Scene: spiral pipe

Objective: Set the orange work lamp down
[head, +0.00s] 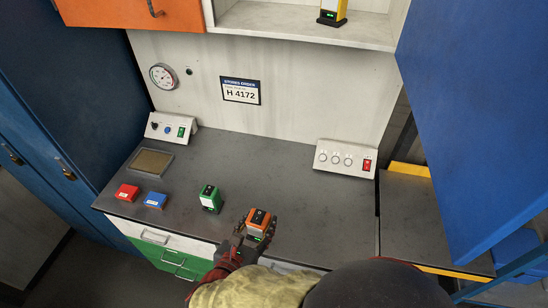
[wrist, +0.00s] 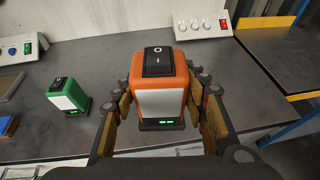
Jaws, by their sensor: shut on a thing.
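The orange work lamp (head: 259,219) is at the front of the grey worktop in the head view. It is upright, with a black switch on top, a pale front panel and a small green light near its base. It also shows large in the wrist view (wrist: 159,85). My gripper (head: 254,236) is around the lamp, with a finger on either side, shut on it. The fingers also show in the wrist view (wrist: 160,112). I cannot tell whether the lamp's base touches the worktop (head: 300,215).
A green lamp (head: 209,199) stands left of the orange one. A red box (head: 127,192), a blue box (head: 155,200) and a framed tray (head: 170,154) are further left. Control boxes (head: 345,158) stand at the back. A yellow lamp (head: 332,12) is on the shelf. The worktop's middle is clear.

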